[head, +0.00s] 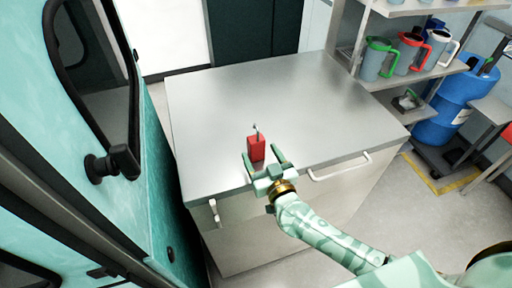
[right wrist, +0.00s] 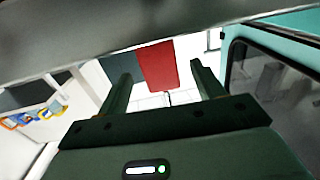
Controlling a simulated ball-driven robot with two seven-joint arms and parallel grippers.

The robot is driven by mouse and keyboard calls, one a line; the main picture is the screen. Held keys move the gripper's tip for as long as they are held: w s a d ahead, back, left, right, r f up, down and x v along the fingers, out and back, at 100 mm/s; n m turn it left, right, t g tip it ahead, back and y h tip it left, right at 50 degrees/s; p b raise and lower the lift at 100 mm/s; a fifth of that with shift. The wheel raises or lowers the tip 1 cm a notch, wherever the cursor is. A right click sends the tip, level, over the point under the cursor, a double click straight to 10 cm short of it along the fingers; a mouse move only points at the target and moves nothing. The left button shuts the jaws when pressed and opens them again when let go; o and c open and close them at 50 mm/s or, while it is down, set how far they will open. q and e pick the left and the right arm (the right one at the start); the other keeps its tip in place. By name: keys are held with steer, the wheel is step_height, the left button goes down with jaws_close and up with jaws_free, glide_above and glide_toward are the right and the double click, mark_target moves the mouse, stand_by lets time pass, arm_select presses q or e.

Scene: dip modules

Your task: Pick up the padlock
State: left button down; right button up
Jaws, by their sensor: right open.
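The padlock (head: 256,149) has a red block body and a thin grey shackle. It stands upright on the metal worktop near its front edge. My right gripper (head: 260,155) is open at the front edge, with its two fingers pointing towards the padlock, one to each side. In the right wrist view the red padlock body (right wrist: 157,66) shows between the fingertips (right wrist: 161,70), with gaps on both sides. I cannot tell how far the fingers reach along it. My left gripper is not in view.
The worktop (head: 270,90) is otherwise bare. A white handle (head: 340,168) sticks out from the cabinet front below it. A teal cabinet with a dark window stands close on the left. Shelves with jugs (head: 410,52) and a blue barrel (head: 445,105) are at the right.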

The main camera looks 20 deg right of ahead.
mark_target(258, 148)
steer(key=w, duration=0.3)
steer(key=w+b, duration=0.1)
steer(key=w, duration=0.1)
steer(key=shift+w+a+r, duration=0.2)
steer(key=shift+w+r, duration=0.1)
steer(key=shift+s, duration=0.1)
steer(key=c, duration=1.1)
steer(key=shift+r, duration=0.15)
